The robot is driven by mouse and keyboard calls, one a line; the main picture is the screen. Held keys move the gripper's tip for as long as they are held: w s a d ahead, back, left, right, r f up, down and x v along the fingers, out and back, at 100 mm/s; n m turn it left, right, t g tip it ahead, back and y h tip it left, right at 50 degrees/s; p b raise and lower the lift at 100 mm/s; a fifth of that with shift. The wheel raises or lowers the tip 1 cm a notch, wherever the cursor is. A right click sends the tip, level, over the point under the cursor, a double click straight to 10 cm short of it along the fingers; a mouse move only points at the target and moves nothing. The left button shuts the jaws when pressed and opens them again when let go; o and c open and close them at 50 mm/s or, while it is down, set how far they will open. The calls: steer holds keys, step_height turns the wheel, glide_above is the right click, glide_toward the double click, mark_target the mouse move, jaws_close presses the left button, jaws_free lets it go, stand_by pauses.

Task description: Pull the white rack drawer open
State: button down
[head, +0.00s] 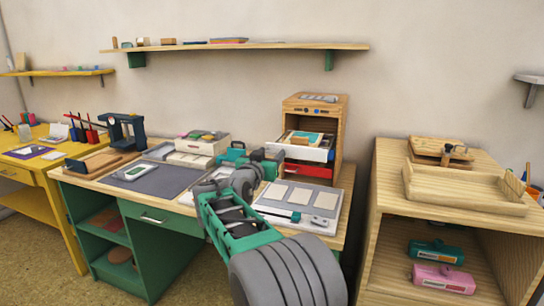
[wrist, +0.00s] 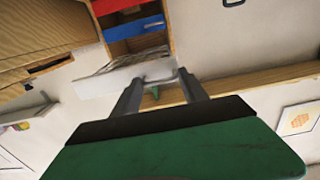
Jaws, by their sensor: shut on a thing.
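The white drawer (head: 306,153) sticks out of the wooden rack (head: 338,125) on the green desk, with small items lying in it. In the wrist view the white drawer (wrist: 108,79) juts out from the rack. My gripper (wrist: 158,76) is shut on the drawer's handle (wrist: 158,68), with one finger at each side of it. In the head view my gripper (head: 272,156) is at the drawer's front left, and my arm hides part of the desk. How far the drawer is out cannot be told exactly.
A red drawer (head: 308,171) sits below the white one; the wrist view also shows a blue drawer (wrist: 134,27). A tray with pale cards (head: 297,205) lies in front of the rack. A light wooden cabinet (head: 391,190) stands to the right.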

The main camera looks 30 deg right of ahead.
steer(key=shift+a, duration=0.1)
steer(key=c, duration=0.9)
jaws_free()
steer(key=shift+w+a, duration=0.1)
steer(key=shift+w, duration=0.05)
steer(key=v, duration=0.7)
steer(key=shift+s+a, duration=0.25)
steer(key=shift+s, duration=0.05)
